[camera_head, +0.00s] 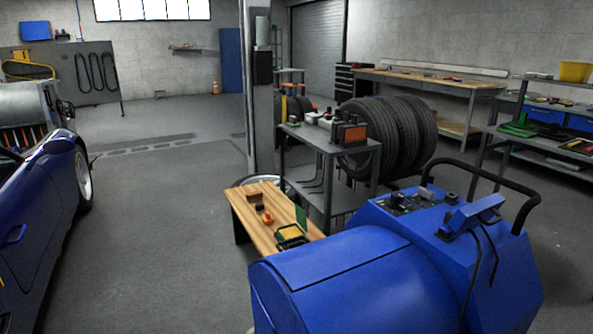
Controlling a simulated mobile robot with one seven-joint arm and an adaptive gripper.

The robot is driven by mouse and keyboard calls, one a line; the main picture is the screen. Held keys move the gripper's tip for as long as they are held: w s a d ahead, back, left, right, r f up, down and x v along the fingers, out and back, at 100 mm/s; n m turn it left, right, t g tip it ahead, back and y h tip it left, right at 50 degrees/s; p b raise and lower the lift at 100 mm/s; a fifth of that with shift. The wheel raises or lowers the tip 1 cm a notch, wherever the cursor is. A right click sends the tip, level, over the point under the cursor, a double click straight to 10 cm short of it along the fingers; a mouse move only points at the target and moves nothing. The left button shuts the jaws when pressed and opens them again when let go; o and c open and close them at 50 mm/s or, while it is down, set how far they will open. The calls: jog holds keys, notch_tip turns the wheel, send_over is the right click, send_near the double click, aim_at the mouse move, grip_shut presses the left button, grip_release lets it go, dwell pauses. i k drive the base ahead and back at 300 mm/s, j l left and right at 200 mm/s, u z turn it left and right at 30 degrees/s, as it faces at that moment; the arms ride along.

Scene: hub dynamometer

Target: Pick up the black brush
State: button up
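I cannot pick out a black brush for certain at this size. A low wooden bench (246,217) in the middle holds a small dark brown block (255,199), an orange item (267,217), and a black-edged item with yellow and green (291,236). Small dark items (399,204) sit on top of the blue machine at the right front, too small to name. My gripper is not in view.
The large blue machine (345,285) with a black handlebar (505,178) fills the right front. A grey cart (325,146) and upright tires (392,135) stand behind the bench. A blue car (45,215) is at left. The floor between car and bench is clear.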

aim_at(259, 209)
jog(key=i+j+z, duration=0.1)
jog(key=j, duration=0.25)
jog(key=i+j+z, duration=0.1)
jog(key=i+j, duration=0.15)
jog(key=j, duration=0.15)
jog(key=i+j+z, duration=0.1)
jog(key=j, duration=0.3)
jog(key=i+j+z, duration=0.1)
jog(key=i+j, duration=0.15)
jog(key=i+j+z, duration=0.1)
jog(key=i+j, duration=0.15)
jog(key=j, duration=0.2)
jog(key=i+j+z, duration=0.1)
jog(key=i+j, duration=0.15)
jog(key=j, duration=0.15)
jog(key=i+j+z, duration=0.2)
jog(key=i+j, duration=0.2)
jog(key=j, duration=0.25)
jog(key=i+j+z, duration=0.2)
jog(key=i+j, duration=0.15)
jog(key=j, duration=0.3)
jog(key=i+j+z, duration=0.1)
jog(key=j, duration=0.25)
jog(key=i+j+z, duration=0.1)
jog(key=j, duration=0.3)
jog(key=i+j+z, duration=0.1)
jog(key=i+j, duration=0.15)
jog(key=j, duration=0.15)
